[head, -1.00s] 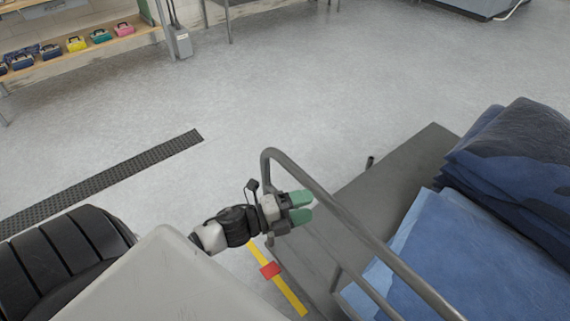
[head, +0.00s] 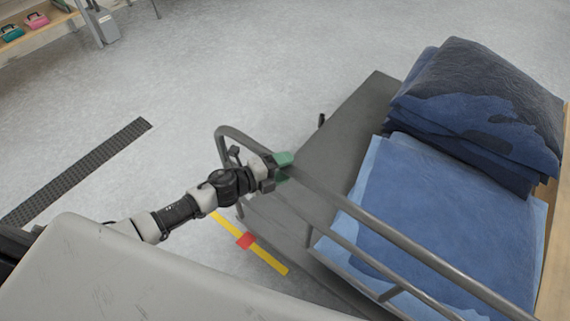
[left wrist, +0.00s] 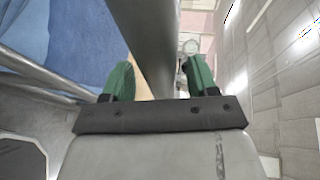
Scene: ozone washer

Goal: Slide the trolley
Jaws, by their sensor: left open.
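The trolley is a grey flat platform (head: 345,150) with a bent metal tube handle (head: 385,236) along its near side. Folded blue cloths (head: 440,215) and a darker blue stack (head: 480,110) lie on it. My left gripper (head: 284,166) is at the left part of the handle, with green fingertips. In the left wrist view the open fingers (left wrist: 160,82) stand on either side of the handle tube (left wrist: 146,45), with the tube between them and a gap visible. My right gripper is not in view.
Yellow tape with a red patch (head: 245,240) marks the floor beside the trolley. A dark floor grate (head: 80,172) lies at the left. A shelf with small colored boxes (head: 25,28) stands at the top left. The floor beyond the trolley is clear.

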